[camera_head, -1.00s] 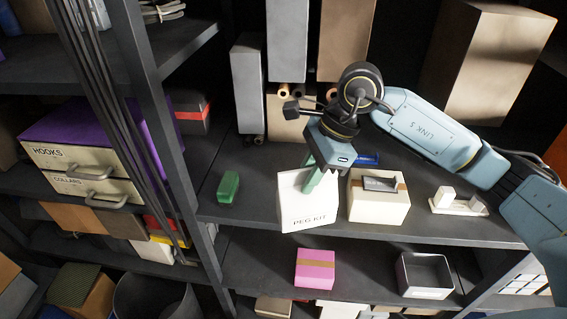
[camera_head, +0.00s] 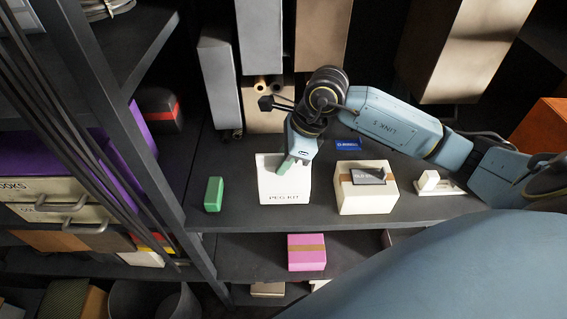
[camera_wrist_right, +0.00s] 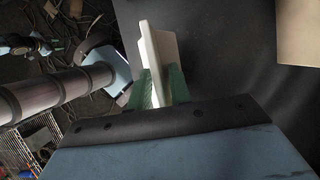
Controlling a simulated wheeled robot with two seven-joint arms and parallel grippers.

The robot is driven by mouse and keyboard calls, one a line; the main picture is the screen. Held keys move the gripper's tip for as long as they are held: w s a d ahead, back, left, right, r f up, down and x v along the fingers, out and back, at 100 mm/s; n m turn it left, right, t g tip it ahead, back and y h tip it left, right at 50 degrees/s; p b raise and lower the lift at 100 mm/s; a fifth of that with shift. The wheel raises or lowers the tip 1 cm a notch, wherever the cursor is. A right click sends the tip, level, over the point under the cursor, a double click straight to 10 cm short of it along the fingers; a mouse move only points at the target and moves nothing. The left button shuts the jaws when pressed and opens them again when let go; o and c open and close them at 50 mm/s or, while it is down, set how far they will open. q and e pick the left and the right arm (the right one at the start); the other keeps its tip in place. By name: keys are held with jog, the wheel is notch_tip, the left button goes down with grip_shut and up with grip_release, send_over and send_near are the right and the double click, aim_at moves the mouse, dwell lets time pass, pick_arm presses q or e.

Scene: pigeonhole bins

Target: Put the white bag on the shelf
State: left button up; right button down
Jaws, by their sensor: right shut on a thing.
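The white bag (camera_head: 284,187), lettered "PEG KIT", is upright at the shelf (camera_head: 330,217), between a green block and a white box. My right gripper (camera_head: 288,166) is shut on the bag's upper part, with its greenish fingers at the top edge. In the right wrist view the bag (camera_wrist_right: 156,58) shows edge-on as a thin pale slab between the green fingers (camera_wrist_right: 160,88). Whether the bag's bottom touches the shelf board is hard to tell. My left gripper is not in view.
The green block (camera_head: 214,194) stands left of the bag. The white box with a brown band (camera_head: 353,202) stands close on its right. A blue item (camera_head: 348,145) lies behind. A dark post (camera_head: 150,175) bounds the shelf at left. A pink box (camera_head: 306,258) sits below.

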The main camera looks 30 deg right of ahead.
jog(key=shift+f, duration=0.9)
jog(key=c, duration=1.2)
grip_release()
jog(key=v, duration=1.2)
jog(key=shift+b, duration=0.35)
